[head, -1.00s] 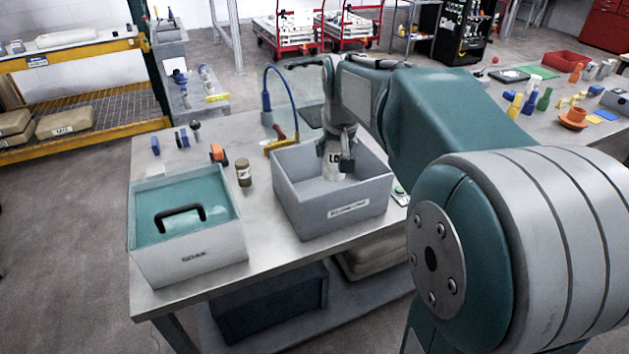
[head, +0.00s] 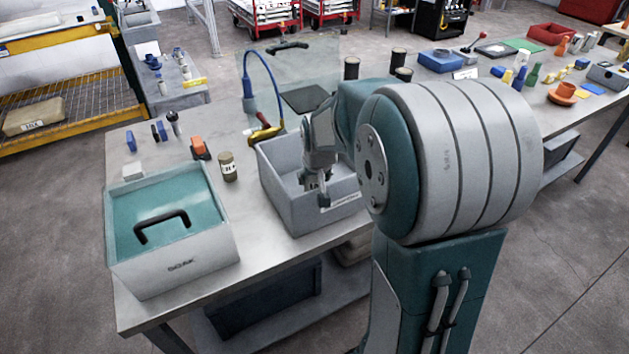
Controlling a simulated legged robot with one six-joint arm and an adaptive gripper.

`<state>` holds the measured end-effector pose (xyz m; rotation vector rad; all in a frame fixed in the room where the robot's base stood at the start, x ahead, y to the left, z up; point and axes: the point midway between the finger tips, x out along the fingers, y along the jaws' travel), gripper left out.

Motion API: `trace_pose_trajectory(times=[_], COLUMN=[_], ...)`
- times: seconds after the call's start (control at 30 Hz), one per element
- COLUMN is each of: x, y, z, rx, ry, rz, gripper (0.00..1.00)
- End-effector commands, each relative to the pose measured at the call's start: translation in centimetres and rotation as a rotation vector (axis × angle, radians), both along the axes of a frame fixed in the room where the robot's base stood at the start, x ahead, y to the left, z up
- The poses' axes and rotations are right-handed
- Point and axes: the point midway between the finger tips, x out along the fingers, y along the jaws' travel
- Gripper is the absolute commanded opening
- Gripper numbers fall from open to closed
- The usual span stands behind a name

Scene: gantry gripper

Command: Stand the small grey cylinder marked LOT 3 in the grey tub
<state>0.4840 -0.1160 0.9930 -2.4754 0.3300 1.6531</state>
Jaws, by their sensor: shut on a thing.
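The grey tub (head: 333,216) stands on the metal bench with a white label on its front wall. My gripper (head: 318,192) reaches down into it and is shut on the small grey cylinder (head: 313,184). Only a small part of the cylinder shows between the fingers, with a few characters of its dark marking. The cylinder looks about upright inside the tub's walls. The fingers cover most of it, and I cannot tell whether its base touches the tub floor.
A grey box with a teal lid (head: 185,197) and black handle stands left of the tub. A small labelled jar (head: 228,167) is between them. A blue hose (head: 266,82) and a clear panel (head: 325,62) stand behind. Dark jars (head: 398,56) stand behind my arm.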

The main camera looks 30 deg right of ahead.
Motion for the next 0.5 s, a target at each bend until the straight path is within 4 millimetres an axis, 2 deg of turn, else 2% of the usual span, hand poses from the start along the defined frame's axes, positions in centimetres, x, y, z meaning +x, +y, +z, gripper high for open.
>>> trace_pose_trajectory(times=[0.1,0.43,0.47,0.5], x=[0.04,0.07,0.02,0.03], y=[0.02,0.02,0.03,0.03], z=[-1.18,-1.42,-1.52,-1.5], rx=[0.0,-0.001,0.0,0.0], ry=[-0.001,-0.003,-0.001,-0.001], rz=[0.0,0.0,0.0,0.0], gripper=[0.1,0.1,0.75,0.93])
